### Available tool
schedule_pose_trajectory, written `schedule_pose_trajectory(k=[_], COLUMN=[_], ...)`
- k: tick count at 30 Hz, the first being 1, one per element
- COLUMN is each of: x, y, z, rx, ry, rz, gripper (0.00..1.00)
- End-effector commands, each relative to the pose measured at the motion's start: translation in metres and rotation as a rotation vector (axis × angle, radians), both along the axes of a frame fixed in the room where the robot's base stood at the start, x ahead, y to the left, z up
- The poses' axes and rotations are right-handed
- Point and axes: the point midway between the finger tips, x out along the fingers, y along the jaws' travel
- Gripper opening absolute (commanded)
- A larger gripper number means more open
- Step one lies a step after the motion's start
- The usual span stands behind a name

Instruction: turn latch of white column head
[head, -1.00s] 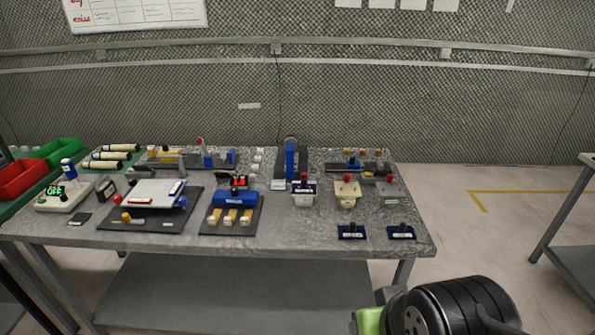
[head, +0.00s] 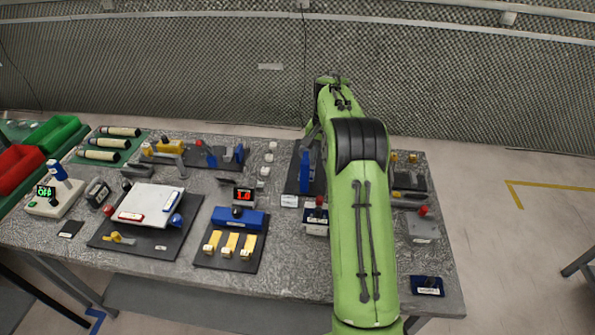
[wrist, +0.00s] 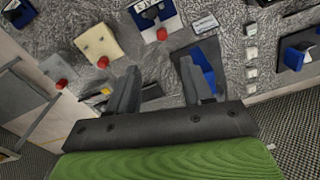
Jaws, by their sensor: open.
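The white column head (head: 315,230), a white body with a dark blue top and a red knob, stands near the table's front, just left of my arm in the head view. It also shows at the top of the wrist view (wrist: 150,36), its red knob facing the gripper side. My gripper (wrist: 162,88) is open and empty, its two grey fingers apart from it. In the head view my green arm hides the gripper. I cannot make out the latch's position.
A cream unit (wrist: 97,42) and a grey unit (head: 423,229), each with a red knob, stand beside the white one. A blue upright fixture (head: 306,171) is behind it. A blue block with yellow tabs (head: 238,217) and a white-topped board (head: 150,204) lie left.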

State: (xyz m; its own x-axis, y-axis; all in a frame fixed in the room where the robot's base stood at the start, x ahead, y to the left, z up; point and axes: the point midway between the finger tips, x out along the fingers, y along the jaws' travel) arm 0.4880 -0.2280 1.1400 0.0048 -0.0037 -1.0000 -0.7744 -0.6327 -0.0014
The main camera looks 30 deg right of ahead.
Motion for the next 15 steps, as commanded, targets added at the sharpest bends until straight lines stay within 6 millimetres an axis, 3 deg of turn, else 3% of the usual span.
schedule_pose_trajectory(k=[7, 15], x=[0.002, 0.001], y=[-0.008, -0.007], z=[-0.027, -0.094], rx=[0.009, 0.010], ry=[0.013, 0.015], rz=[-0.026, -0.024], gripper=[0.50, 0.50])
